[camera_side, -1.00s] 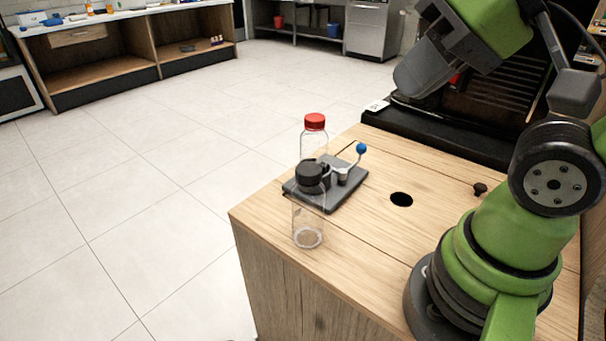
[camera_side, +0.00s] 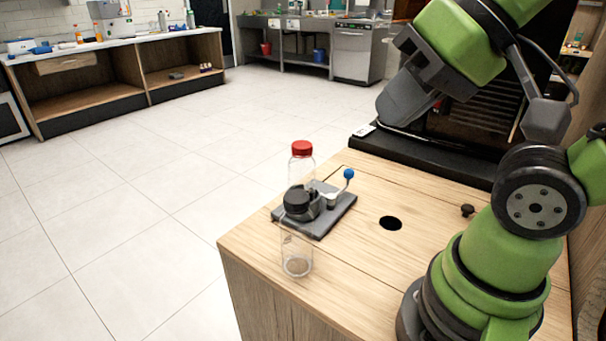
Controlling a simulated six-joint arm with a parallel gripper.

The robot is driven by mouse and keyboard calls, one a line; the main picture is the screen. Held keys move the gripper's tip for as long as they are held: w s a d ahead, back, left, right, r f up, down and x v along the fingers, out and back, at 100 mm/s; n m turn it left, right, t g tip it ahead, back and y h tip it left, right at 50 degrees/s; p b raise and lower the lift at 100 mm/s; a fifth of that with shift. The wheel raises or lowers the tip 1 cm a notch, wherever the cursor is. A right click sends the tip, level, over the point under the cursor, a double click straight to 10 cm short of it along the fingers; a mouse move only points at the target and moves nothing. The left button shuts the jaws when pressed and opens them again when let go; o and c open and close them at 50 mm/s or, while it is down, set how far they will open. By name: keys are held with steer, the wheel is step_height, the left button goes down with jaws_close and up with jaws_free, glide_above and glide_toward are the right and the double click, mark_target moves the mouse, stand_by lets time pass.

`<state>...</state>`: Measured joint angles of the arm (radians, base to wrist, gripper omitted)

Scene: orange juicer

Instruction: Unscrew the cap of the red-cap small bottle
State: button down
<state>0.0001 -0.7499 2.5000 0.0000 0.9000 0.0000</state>
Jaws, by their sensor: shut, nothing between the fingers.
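The red-cap bottle (camera_side: 301,173) is clear and upright at the grey clamp plate (camera_side: 331,216), with its red cap (camera_side: 302,148) on top. A second clear bottle (camera_side: 297,252) with a black cap (camera_side: 297,199) stands in front of it on the wooden counter and hides its lower part. I cannot tell how the red-cap bottle is held. A lever with a blue knob (camera_side: 348,174) rises from the plate. My gripper (camera_side: 396,106) is the dark grey end of the arm, shut and empty, high to the right of the bottles and apart from them. Its fingertips do not show clearly.
The wooden counter (camera_side: 350,275) has a round dark hole (camera_side: 391,223) and a small dark knob (camera_side: 467,210). A black-based machine (camera_side: 430,155) stands at the back right. The counter's left edge is close to the bottles. The counter right of the plate is mostly clear.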

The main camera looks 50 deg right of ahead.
steer(key=c, duration=1.3)
jaws_free()
steer(key=shift+w+r, duration=0.15)
steer(key=shift+w, duration=0.1)
steer(key=o, duration=0.8)
steer(key=w, duration=0.1)
steer(key=w+r, duration=0.1)
steer(key=w+d+n+g, duration=0.1)
steer(key=shift+r+h, duration=0.2)
steer(key=shift+h, duration=0.1)
steer(key=shift+c, duration=0.2)
steer(key=w+d+n+g, duration=0.1)
steer(key=w, duration=0.1)
steer(key=w+d+n, duration=0.1)
steer(key=w, duration=0.2)
steer(key=w+d+g, duration=0.1)
steer(key=w, duration=0.2)
steer(key=shift+d+r+n+g+h, duration=0.2)
steer(key=shift+n+g+h, duration=0.1)
steer(key=shift+n+h, duration=0.1)
steer(key=n+g, duration=0.3)
steer(key=g, duration=0.1)
glide_toward(304, 144)
steer(key=shift+s+a+h, duration=0.2)
steer(key=shift+a+h, duration=0.1)
step_height(304, 144, down, 9)
steer(key=shift+f, duration=0.1)
